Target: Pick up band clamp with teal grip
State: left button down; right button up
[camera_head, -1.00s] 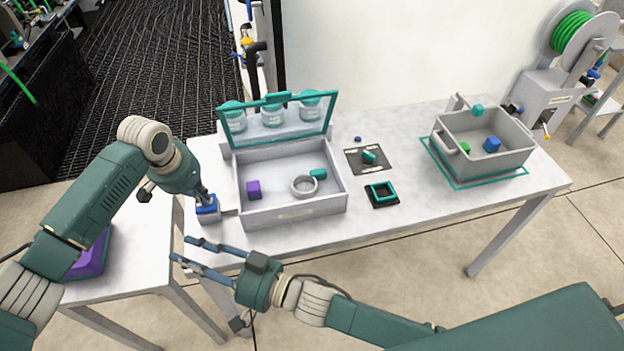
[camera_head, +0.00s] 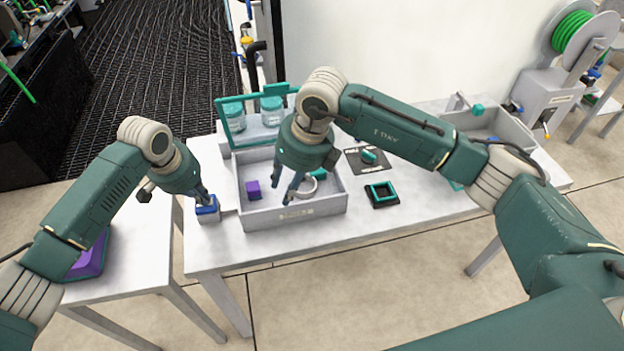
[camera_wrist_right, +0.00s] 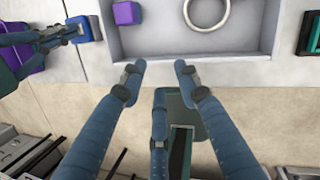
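The band clamp, a pale ring (camera_head: 309,189) with a teal grip (camera_head: 319,174), lies in the right part of the grey open tray (camera_head: 297,213). My right arm partly covers it in the head view. The ring also shows at the top edge of the right wrist view (camera_wrist_right: 206,32), where its grip is out of frame. My right gripper (camera_wrist_right: 159,67) is open and empty, its fingertips short of the ring and apart from it. My left gripper (camera_head: 205,199) is at a blue block (camera_head: 207,210) left of the tray; whether its fingers grip it is unclear.
A purple cube (camera_head: 252,189) lies in the tray's left part. The raised teal-framed lid (camera_head: 226,124) and jars (camera_head: 271,110) stand behind. A black square with a teal frame (camera_head: 382,195) lies right of the tray. A grey bin (camera_head: 512,131) is partly behind my right arm.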

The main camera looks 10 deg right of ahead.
jog(key=w+d+r+h, duration=0.1)
jog(key=w+d+r, duration=0.1)
jog(key=w+d, duration=0.15)
jog(key=t, duration=0.1)
send_near(294, 195)
jog(key=shift+s+a+f, duration=0.15)
jog(key=shift+a+f, duration=0.05)
jog(key=shift+a, duration=0.05)
jog(key=x, duration=0.5)
jog(key=shift+w+f, duration=0.25)
jog(key=shift+w, duration=0.1)
grip_shut()
